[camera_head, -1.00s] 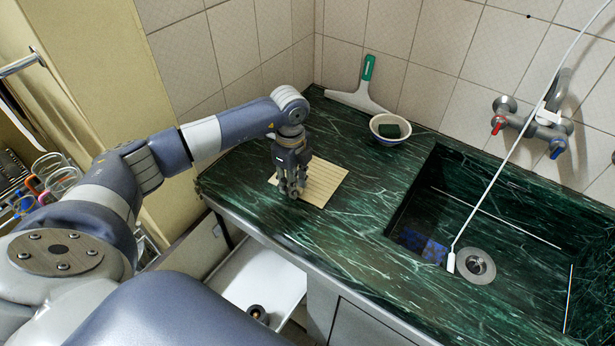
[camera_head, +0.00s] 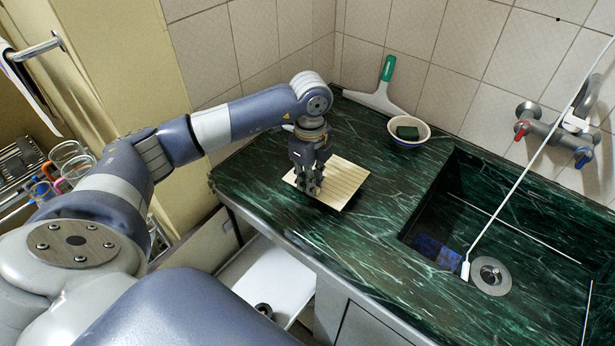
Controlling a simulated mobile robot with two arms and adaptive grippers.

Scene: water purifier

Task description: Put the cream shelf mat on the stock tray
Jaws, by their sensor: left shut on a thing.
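The cream shelf mat (camera_head: 342,181) is a thin, ribbed square at the left part of the dark green counter. My left gripper (camera_head: 307,188) points down at the mat's left front edge and is shut on it. The fingers cover part of that edge. I cannot tell whether the mat lies flat on the counter or is slightly raised. I cannot make out a stock tray for certain. My right gripper is not in view.
A bowl with a dark sponge (camera_head: 407,133) and a green-handled squeegee (camera_head: 380,96) stand by the tiled wall. The sink (camera_head: 455,255) lies right of the mat. Below the counter is a white surface (camera_head: 268,280). Glasses (camera_head: 68,158) stand at far left.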

